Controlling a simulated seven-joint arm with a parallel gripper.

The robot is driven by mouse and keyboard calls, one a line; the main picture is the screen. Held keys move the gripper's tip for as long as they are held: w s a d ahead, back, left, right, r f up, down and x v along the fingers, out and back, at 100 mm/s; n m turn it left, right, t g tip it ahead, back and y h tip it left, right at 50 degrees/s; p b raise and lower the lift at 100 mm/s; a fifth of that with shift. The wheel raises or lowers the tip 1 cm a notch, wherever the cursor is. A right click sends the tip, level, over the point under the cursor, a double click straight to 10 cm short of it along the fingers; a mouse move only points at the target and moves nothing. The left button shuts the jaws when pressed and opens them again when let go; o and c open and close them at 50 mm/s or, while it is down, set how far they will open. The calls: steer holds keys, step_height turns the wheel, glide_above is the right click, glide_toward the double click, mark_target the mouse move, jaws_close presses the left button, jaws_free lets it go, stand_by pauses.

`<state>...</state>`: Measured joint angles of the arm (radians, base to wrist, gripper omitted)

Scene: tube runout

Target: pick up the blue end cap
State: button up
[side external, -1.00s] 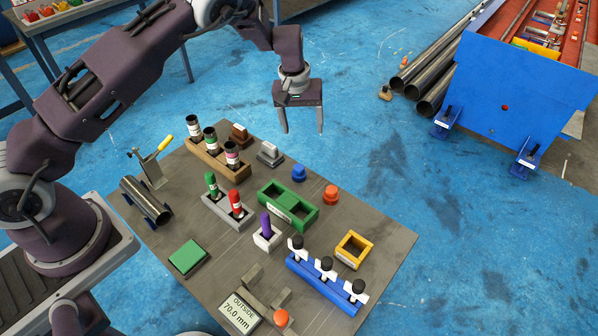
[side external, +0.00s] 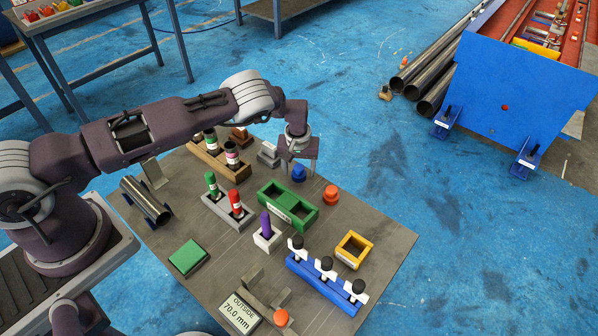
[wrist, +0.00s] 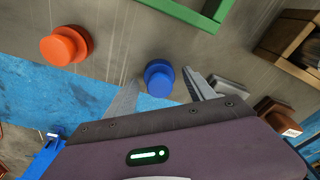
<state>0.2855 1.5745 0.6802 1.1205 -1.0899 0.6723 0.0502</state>
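The blue end cap (side external: 299,173) stands on the grey table near its far edge, left of the orange cap. My gripper (side external: 300,174) is low over that spot, pointing down. In the wrist view the blue end cap (wrist: 158,79) appears between the two fingertips of my gripper (wrist: 160,80), with a gap to each finger. The fingers are apart and hold nothing. I cannot tell exactly how far the tips are above the table.
An orange cap (side external: 331,195) stands to the right of the blue one. A green two-bay tray (side external: 275,213) lies in front. A small grey block (side external: 268,155) and a brown block (side external: 240,138) stand to the left. The blue floor shows beyond the table edge.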

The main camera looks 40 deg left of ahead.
mark_target(298, 167)
steer(key=c, duration=1.1)
step_height(298, 167, up, 10)
steer(key=shift+r, duration=0.1)
steer(key=o, duration=0.7)
steer(key=c, duration=0.7)
steer(key=shift+a, duration=0.1)
